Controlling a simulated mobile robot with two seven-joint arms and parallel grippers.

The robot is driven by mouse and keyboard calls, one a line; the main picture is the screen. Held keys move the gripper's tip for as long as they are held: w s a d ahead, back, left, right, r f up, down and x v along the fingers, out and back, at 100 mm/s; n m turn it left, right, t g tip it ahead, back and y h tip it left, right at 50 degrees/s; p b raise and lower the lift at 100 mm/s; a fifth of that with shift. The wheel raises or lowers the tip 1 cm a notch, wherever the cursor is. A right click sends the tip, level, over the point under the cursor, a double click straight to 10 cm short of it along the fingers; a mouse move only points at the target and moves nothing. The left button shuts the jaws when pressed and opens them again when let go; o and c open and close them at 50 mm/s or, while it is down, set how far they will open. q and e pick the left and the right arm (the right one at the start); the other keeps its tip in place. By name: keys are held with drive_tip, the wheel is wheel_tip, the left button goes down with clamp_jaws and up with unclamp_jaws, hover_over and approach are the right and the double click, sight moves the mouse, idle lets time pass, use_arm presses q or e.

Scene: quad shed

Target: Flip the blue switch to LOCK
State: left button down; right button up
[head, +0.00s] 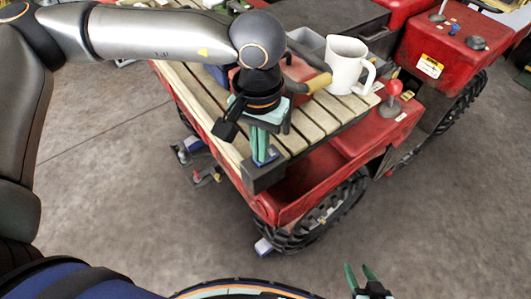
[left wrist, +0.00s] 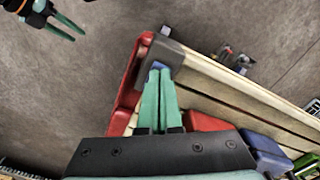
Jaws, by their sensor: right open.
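A small blue part (left wrist: 157,66) shows at my left fingertips in the left wrist view, by a grey corner block. It looks like the blue switch, but the fingers hide most of it and I cannot read its position. My left gripper (head: 263,160) points down at the dark corner block (head: 263,177) of the slatted deck. Its teal fingers are close together, also in the left wrist view (left wrist: 159,72). I cannot tell whether they pinch the blue part or only touch it. My right gripper (head: 362,279) is open and empty, low in the head view, away from the vehicle.
The red quad's slatted deck (head: 318,128) carries a white jug (head: 345,66) and a yellow-handled tool (head: 317,84). A red knob lever (head: 393,89) stands right of the deck. Another small blue knob (head: 455,29) sits on the far red panel. The floor in front is open.

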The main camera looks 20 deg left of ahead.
use_arm(q)
drive_tip(key=shift+f, duration=0.2)
drive_tip(key=shift+r, duration=0.1)
drive_tip(key=shift+w+r+p, duration=0.1)
drive_tip(key=shift+r+p, duration=0.2)
drive_tip(key=shift+r, duration=0.35)
drive_tip(key=shift+r+p, duration=1.35)
drive_tip(key=shift+r, duration=1.45)
